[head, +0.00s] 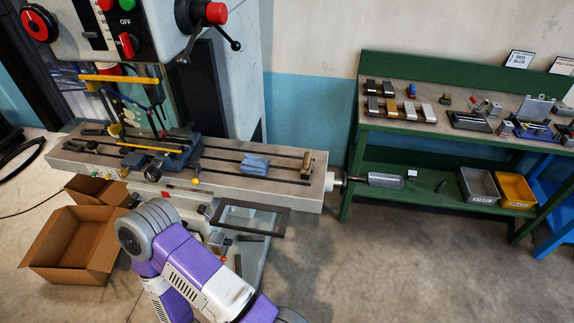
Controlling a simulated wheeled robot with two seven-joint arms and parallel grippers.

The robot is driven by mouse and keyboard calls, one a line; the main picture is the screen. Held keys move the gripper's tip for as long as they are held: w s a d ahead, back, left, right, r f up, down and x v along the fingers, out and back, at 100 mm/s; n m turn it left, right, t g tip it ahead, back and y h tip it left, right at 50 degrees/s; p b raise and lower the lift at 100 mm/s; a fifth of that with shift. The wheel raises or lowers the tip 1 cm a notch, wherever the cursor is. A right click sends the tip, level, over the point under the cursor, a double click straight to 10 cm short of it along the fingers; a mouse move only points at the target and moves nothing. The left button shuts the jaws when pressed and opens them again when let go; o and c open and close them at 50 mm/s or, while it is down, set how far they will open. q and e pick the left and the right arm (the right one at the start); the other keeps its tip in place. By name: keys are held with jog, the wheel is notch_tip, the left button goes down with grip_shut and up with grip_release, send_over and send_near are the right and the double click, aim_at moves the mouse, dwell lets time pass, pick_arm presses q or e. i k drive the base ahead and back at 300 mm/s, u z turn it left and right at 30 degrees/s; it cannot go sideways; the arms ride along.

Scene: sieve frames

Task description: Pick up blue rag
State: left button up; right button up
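The blue rag (255,163) lies folded in a small flat pad on the grey slotted machine table (228,182), right of the table's middle. It is uncovered, and nothing is touching it from above. One of my purple and white arms shows at the bottom of the head view, below and in front of the machine table, apart from the rag. I can make out neither of my grippers.
A blue vise (165,154) sits on the table left of the rag, and a small brown block (307,163) to its right. A dark rectangular frame (283,222) juts out below the front edge. An open cardboard box (75,245) stands on the floor. A green bench (350,185) is at right.

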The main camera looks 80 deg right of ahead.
aim_at(250, 164)
jog(key=z, duration=1.8)
